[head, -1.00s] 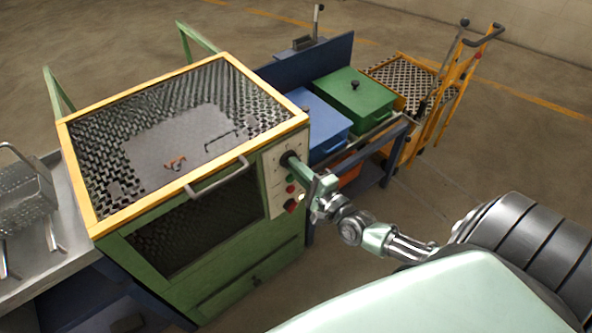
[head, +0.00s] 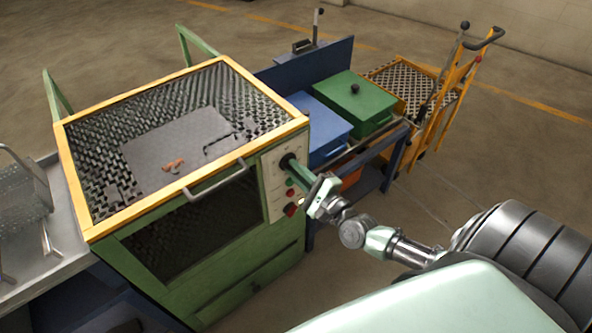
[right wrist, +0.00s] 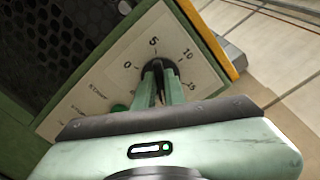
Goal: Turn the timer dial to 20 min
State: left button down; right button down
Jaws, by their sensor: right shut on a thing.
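The black timer dial (head: 285,161) sits at the top of the cream control panel (head: 270,182) on the green furnace's front right. My right gripper (head: 292,166) is shut on the dial, reaching in from the right. In the right wrist view its two fingers (right wrist: 162,88) lie on either side of the dial (right wrist: 157,67). The printed marks 0, 5, 10 and 15 show around the dial on the panel (right wrist: 105,80). The 20 mark is not visible, and I cannot tell where the pointer stands. My left gripper is not in view.
A green button (head: 290,181) and a red button (head: 290,192) sit just below the dial. The furnace door handle (head: 214,180) juts out to the left. Blue (head: 318,130) and green (head: 357,100) lidded boxes stand on a bench behind. A yellow trolley (head: 440,100) stands farther right.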

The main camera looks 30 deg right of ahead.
jog(key=c, duration=1.5)
grip_release()
jog(key=s, duration=0.5)
jog(key=s+b, duration=0.1)
jog(key=s, duration=0.2)
jog(key=shift+d, duration=0.3)
jog(key=shift+f, duration=0.15)
jog(key=s+f+n+g, duration=0.3)
jog(key=s+f+n, duration=0.15)
jog(key=f, duration=0.65)
jog(key=s+f+n+g, duration=0.3)
jog(key=s+f+n, duration=0.15)
jog(key=f, duration=0.65)
jog(key=s+f+n+g, duration=0.3)
jog(key=s+f+n, duration=0.15)
jog(key=f, duration=0.65)
jog(key=s+a+f+n+g, duration=0.2)
jog(key=s+a+f+n, duration=0.1)
jog(key=s, duration=0.4)
jog(key=s+a+f+n+g, duration=0.3)
jog(key=s+f+n, duration=0.2)
jog(key=s, duration=0.3)
jog(key=s+a+f+n+g+h, duration=0.1)
jog(key=s+a+f+n+g, duration=0.2)
jog(key=s+f, duration=0.3)
jog(key=shift+s+a+f+n, duration=0.15)
jog(key=shift+s+f+n, duration=0.1)
jog(key=shift+s+n, duration=0.4)
